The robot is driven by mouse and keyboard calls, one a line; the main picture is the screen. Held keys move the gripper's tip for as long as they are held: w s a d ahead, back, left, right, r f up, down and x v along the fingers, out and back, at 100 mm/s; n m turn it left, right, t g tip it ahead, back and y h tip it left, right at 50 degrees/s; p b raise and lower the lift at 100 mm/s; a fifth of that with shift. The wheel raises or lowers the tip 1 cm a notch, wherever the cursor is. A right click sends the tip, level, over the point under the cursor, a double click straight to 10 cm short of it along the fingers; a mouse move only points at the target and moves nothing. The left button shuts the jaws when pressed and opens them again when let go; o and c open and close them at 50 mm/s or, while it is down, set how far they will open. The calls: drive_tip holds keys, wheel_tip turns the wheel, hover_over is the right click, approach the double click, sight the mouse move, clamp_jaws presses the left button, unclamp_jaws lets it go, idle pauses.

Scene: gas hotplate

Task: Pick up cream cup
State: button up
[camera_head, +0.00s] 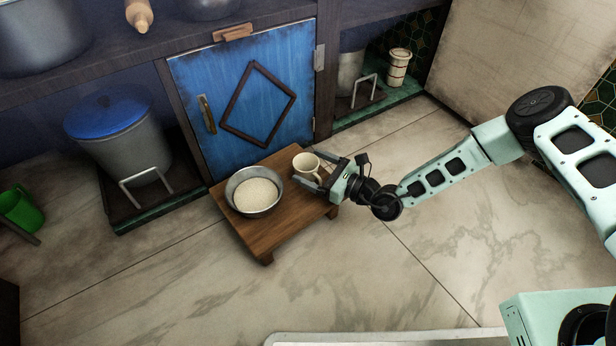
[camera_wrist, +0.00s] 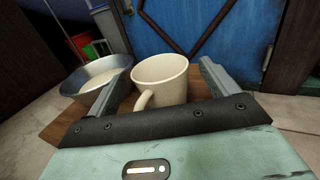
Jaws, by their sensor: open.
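The cream cup (camera_head: 305,167) stands upright on a low wooden table (camera_head: 262,228), to the right of a metal bowl. In the wrist view the cream cup (camera_wrist: 164,78) is in the middle, with its handle toward my gripper on the left side. My gripper (camera_head: 311,174) is at the right side of the table, with its fingers reaching to either side of the cup. In the wrist view the open fingers of my gripper (camera_wrist: 162,85) flank the cup, with a gap seen at the right finger. I cannot tell whether the left finger touches the handle.
The metal bowl (camera_head: 238,203) of pale grains stands close to the left of the cup, and it also shows in the wrist view (camera_wrist: 82,92). A blue cabinet door (camera_head: 245,90) is just behind the table. The marble floor in front is clear.

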drive_tip(key=c, duration=1.2)
drive_tip(key=shift+o, duration=0.2)
drive_tip(key=shift+r, duration=0.15)
